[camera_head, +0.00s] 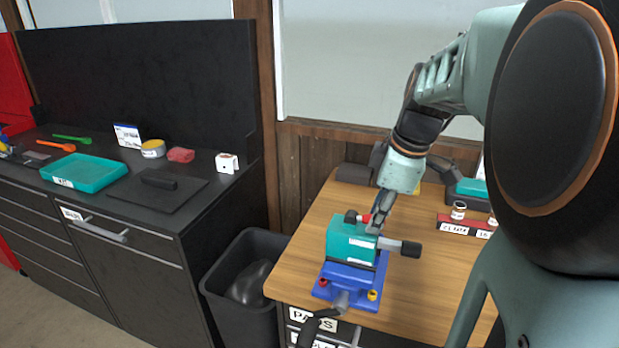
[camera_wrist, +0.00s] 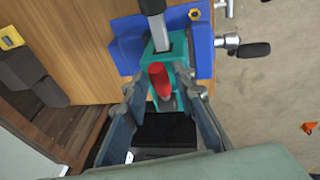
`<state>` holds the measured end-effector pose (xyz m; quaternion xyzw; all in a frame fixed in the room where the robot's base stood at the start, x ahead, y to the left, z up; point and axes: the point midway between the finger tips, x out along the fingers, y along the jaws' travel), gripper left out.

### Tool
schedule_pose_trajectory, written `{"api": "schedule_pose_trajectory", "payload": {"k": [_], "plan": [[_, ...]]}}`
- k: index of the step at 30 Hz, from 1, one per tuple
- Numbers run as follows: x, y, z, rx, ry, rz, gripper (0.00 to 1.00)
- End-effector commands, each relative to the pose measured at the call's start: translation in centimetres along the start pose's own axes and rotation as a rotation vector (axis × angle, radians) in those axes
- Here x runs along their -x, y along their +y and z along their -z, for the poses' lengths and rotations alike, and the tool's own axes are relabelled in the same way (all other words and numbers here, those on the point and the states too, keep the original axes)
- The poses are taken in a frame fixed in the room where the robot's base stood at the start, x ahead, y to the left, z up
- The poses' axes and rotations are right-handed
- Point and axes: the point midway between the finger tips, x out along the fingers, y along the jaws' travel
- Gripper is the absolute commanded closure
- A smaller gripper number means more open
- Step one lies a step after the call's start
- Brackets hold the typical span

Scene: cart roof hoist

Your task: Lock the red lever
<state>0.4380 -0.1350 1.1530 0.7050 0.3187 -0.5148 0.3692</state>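The red lever (camera_wrist: 158,78) is on a teal block in the wrist view, and a small part of the red lever (camera_head: 366,218) shows in the head view. The teal block (camera_head: 345,242) is on a blue vise-like base (camera_head: 348,275) at the bench's front edge. My gripper (camera_wrist: 162,88) is open, with one finger on either side of the lever in the wrist view. In the head view my gripper (camera_head: 374,228) is down at the top of the block and hides most of the lever. I cannot tell whether a finger touches it.
A black-ended handle (camera_head: 405,248) sticks out right of the block. A black-handled crank (camera_head: 318,326) hangs at the bench front. A red labelled rack (camera_head: 466,226) with small jars stands to the right. A black bin (camera_head: 245,285) stands left of the wooden bench.

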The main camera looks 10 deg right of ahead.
Motion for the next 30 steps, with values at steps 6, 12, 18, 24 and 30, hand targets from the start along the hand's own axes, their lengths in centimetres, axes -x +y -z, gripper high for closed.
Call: {"api": "schedule_pose_trajectory", "payload": {"k": [6,12,18,24,30], "plan": [[0.0,0.0,0.0,0.001,-0.001,0.0,0.66],[0.4,0.1,0.1,0.001,-0.001,-0.001,0.66],[3.5,0.8,0.8,0.003,0.0,-0.005,0.66],[7.2,1.5,1.5,0.002,0.0,-0.003,0.66],[9.2,1.9,1.9,0.001,0.0,-0.001,0.66]]}}
